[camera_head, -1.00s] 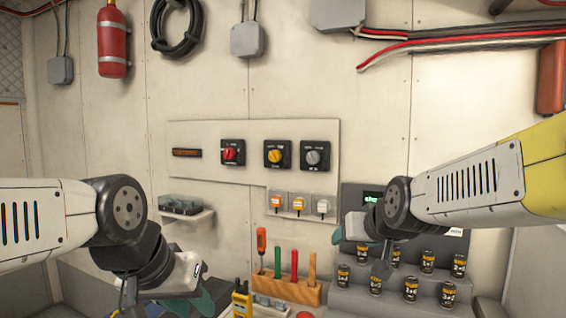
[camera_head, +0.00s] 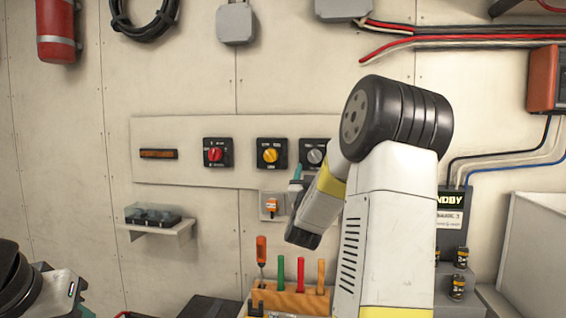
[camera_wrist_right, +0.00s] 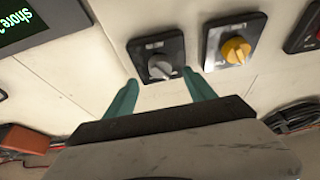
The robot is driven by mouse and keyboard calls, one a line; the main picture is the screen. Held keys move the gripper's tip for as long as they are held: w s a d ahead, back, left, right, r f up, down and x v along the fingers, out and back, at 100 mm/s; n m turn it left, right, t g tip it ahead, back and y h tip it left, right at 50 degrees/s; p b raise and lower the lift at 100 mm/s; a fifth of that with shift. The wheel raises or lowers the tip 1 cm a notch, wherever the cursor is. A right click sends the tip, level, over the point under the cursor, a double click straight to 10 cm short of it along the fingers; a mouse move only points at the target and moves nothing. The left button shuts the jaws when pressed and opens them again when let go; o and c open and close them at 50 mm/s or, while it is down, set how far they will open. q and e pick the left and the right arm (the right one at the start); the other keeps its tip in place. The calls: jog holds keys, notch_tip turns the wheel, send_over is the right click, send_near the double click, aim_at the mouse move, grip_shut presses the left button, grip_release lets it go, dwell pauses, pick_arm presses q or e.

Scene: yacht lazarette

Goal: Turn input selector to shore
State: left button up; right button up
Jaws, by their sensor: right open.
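Three rotary switches sit on a pale wall panel: a red knob (camera_head: 215,154), a yellow knob (camera_head: 270,155) and a grey knob (camera_head: 315,156). Their labels are too small to read, so I cannot tell by text which is the input selector. My right gripper (camera_wrist_right: 161,78) is open, its teal fingers pointing at the grey knob (camera_wrist_right: 160,66), one towards each side of its lower edge. I cannot tell whether they touch it. In the head view my right arm partly covers the grey switch. Only part of my left gripper (camera_head: 85,312) shows at the bottom left corner.
A dark display with green text reading "shore" (camera_wrist_right: 22,22) shows in the wrist view. Below the panel are an orange socket cover (camera_head: 271,205), a shelf (camera_head: 160,226) and a wooden tool rack (camera_head: 290,301). Small cans (camera_head: 461,257) stand at the right.

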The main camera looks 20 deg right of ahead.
aim_at(314, 160)
jog(key=x, duration=0.6)
jog(key=shift+w, duration=0.1)
jog(key=shift+c, duration=0.4)
jog(key=c, duration=1.3)
